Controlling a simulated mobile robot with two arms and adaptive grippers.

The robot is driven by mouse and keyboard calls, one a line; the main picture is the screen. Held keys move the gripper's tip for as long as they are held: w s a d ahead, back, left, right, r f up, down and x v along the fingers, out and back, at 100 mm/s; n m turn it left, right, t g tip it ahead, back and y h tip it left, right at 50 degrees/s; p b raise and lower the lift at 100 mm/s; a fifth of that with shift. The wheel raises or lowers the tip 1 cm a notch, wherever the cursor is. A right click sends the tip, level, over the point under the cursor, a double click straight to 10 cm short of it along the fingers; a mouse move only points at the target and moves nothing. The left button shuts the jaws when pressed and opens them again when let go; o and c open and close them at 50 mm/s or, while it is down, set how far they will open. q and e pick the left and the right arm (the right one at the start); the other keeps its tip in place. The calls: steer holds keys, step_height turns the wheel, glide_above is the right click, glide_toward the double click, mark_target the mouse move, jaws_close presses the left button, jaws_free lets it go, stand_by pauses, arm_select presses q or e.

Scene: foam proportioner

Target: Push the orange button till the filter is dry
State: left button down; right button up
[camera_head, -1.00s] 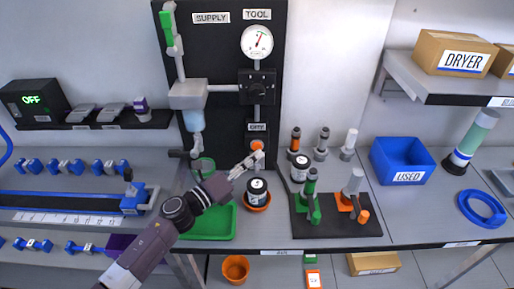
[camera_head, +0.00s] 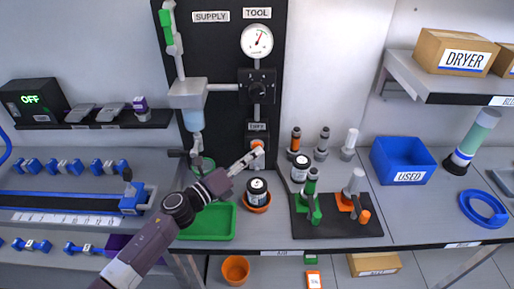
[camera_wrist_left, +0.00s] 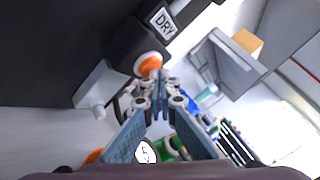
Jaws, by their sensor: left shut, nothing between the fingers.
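The orange button (camera_head: 257,144) is on a dark box low on the black panel. In the left wrist view the button (camera_wrist_left: 149,63) sits under a "DRY" label. My left gripper (camera_head: 260,152) is shut and empty, with its fingertips at the button's lower edge. In the left wrist view the fingertips (camera_wrist_left: 159,77) overlap the button's lower right edge. I cannot tell whether they touch it or press it in. I cannot tell which part is the filter or whether it is dry. My right gripper is not in view.
A black jar (camera_head: 257,187) stands in an orange dish just below the gripper. A green tray (camera_head: 208,222) lies to the left. A dark mat (camera_head: 340,228) with green and orange fittings lies to the right. A gauge (camera_head: 257,41) is above on the panel.

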arm_select(q)
steer(key=shift+w, duration=0.2)
stand_by(0.4)
steer(key=shift+s, duration=0.85)
steer(key=shift+s+p, duration=0.85)
steer(key=shift+s, duration=1.65)
